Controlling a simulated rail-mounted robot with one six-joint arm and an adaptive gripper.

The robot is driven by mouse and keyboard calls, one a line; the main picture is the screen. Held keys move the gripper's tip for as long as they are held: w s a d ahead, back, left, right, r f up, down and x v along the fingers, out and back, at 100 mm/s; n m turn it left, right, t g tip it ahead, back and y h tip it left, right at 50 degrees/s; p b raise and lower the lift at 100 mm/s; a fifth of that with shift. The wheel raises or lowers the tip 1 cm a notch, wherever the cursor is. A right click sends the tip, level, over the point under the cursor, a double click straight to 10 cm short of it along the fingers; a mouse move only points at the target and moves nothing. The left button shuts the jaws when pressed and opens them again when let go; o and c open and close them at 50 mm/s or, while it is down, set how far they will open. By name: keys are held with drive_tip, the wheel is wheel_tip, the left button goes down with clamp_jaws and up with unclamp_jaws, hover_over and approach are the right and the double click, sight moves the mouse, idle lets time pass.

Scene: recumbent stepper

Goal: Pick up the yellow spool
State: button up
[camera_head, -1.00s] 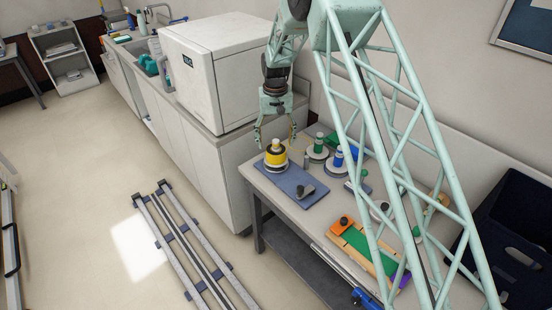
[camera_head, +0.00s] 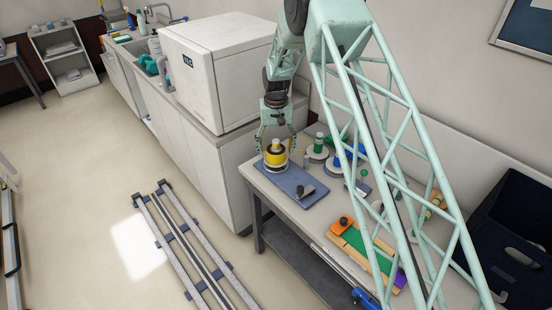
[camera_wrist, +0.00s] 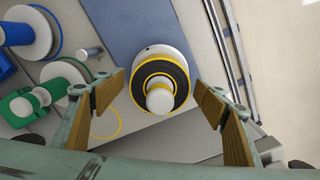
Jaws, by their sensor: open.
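The yellow spool (camera_head: 275,156) stands upright on the blue-grey mat (camera_head: 297,190) at the table's far left end. In the wrist view the spool (camera_wrist: 160,84) shows from above, with a white centre post, a dark ring and yellow edges. My gripper (camera_head: 276,148) is above and around the spool's top in the head view. In the wrist view my gripper (camera_wrist: 165,100) is open, with one wood-coloured finger on either side of the spool and gaps on both sides. It holds nothing.
Green (camera_wrist: 38,100) and blue (camera_wrist: 28,33) spools stand on white discs beside the mat. A white cabinet (camera_head: 212,70) stands close behind. An orange and green board (camera_head: 360,250) lies nearer on the table.

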sight(276, 140)
drive_tip(key=c, duration=0.9)
drive_tip(key=shift+c, duration=0.2)
drive_tip(key=shift+r, duration=0.15)
drive_tip(key=shift+r, duration=4.85)
